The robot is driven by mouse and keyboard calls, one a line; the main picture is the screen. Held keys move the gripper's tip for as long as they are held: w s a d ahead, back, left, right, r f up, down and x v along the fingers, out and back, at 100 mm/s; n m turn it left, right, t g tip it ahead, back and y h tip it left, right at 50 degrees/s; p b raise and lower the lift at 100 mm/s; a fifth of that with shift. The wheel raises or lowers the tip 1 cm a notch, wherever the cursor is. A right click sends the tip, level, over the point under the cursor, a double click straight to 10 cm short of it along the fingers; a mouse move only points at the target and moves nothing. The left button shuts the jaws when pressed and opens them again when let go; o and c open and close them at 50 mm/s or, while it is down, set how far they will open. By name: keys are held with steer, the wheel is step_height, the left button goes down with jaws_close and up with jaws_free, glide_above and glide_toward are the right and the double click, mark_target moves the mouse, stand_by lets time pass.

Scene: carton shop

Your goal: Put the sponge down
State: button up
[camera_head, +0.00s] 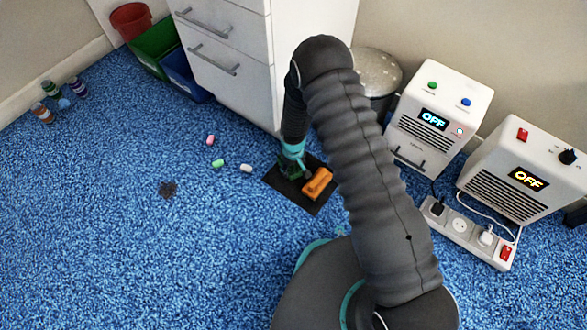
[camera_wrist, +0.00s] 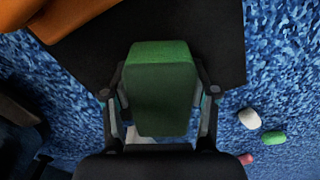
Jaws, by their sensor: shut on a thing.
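My gripper (camera_head: 291,168) reaches down over a black mat (camera_head: 312,203) on the blue carpet. In the wrist view my gripper (camera_wrist: 160,96) is shut on a green block (camera_wrist: 162,75), which I take to be the sponge. The sponge is between the two fingers and over the mat (camera_wrist: 215,30). In the head view it is mostly hidden by the gripper. I cannot tell whether its underside touches the mat. An orange object (camera_head: 318,184) lies on the mat just right of the gripper; part of it shows in the wrist view (camera_wrist: 75,18).
Small pink (camera_head: 210,140), green (camera_head: 218,163) and white (camera_head: 246,168) pieces lie left of the mat. A white drawer cabinet (camera_head: 240,85) stands behind. Two white machines reading OFF (camera_head: 435,120) and a power strip (camera_head: 465,232) are at right. Open carpet is at left.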

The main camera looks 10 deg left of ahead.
mark_target(293, 167)
steer(key=shift+f, duration=0.15)
steer(key=o, duration=1.2)
step_height(293, 167, up, 12)
steer(key=shift+r+p, duration=0.2)
steer(key=shift+p, duration=0.7)
